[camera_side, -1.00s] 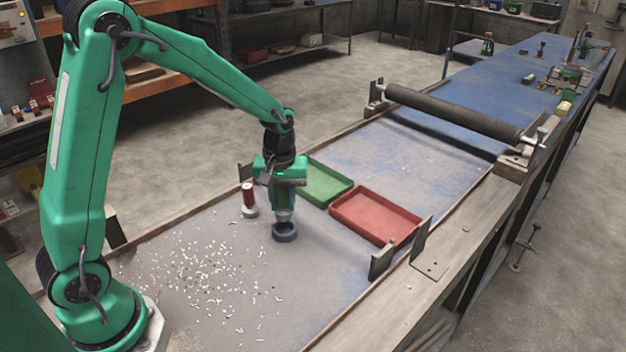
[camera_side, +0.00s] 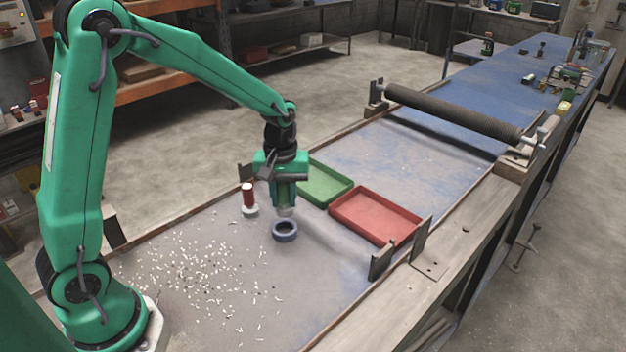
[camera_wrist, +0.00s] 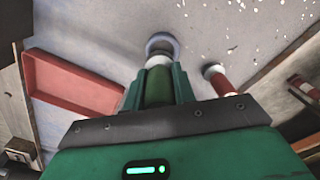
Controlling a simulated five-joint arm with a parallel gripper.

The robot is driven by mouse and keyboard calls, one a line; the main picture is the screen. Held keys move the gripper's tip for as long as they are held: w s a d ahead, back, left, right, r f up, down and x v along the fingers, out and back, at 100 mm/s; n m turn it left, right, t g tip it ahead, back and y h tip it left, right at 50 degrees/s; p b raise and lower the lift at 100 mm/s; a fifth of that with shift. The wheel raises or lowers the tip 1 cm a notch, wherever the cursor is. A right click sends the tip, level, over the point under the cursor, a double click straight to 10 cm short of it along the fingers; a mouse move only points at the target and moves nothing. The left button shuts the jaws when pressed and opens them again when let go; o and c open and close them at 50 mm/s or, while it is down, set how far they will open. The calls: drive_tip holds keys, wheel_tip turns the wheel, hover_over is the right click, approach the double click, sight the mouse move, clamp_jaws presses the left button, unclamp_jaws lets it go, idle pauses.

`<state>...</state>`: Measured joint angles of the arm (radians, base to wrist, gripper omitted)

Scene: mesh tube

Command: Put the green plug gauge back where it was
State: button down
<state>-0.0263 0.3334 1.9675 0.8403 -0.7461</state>
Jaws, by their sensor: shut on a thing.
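My gripper (camera_side: 285,193) is shut on the green plug gauge (camera_wrist: 157,88) and holds it upright. The gauge's pale metal end (camera_side: 285,211) points down, just above a blue ring (camera_side: 285,231) lying on the bench. A small gap shows between the metal end and the ring in the side view. In the wrist view the ring (camera_wrist: 163,42) is partly hidden behind the gauge end.
A green tray (camera_side: 341,201) and a red tray (camera_side: 409,233) lie to the right of the gripper. White scraps (camera_side: 190,272) litter the bench at the left. A dark roller (camera_side: 455,112) crosses the bench farther back. Metal brackets (camera_side: 383,261) stand at the edge.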

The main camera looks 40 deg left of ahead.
drive_tip(key=s+d+r+m, duration=0.2)
drive_tip(key=s+d, duration=0.3)
drive_tip(key=d, duration=0.5)
drive_tip(key=s+d+r+m, duration=0.2)
drive_tip(key=s+d, duration=0.3)
drive_tip(key=d, duration=0.5)
drive_tip(key=shift+m, duration=0.9)
drive_tip(key=shift+w, duration=0.1)
drive_tip(key=w+a+f, duration=0.4)
drive_tip(key=w+a, duration=0.1)
drive_tip(key=w+a+f, duration=0.3)
drive_tip(key=shift+w+a, duration=0.1)
drive_tip(key=shift+w, duration=0.1)
drive_tip(key=shift+f, duration=2.05)
drive_tip(key=shift+f, duration=0.15)
drive_tip(key=c, duration=1.1)
unclamp_jaws()
drive_tip(key=shift+c, duration=0.2)
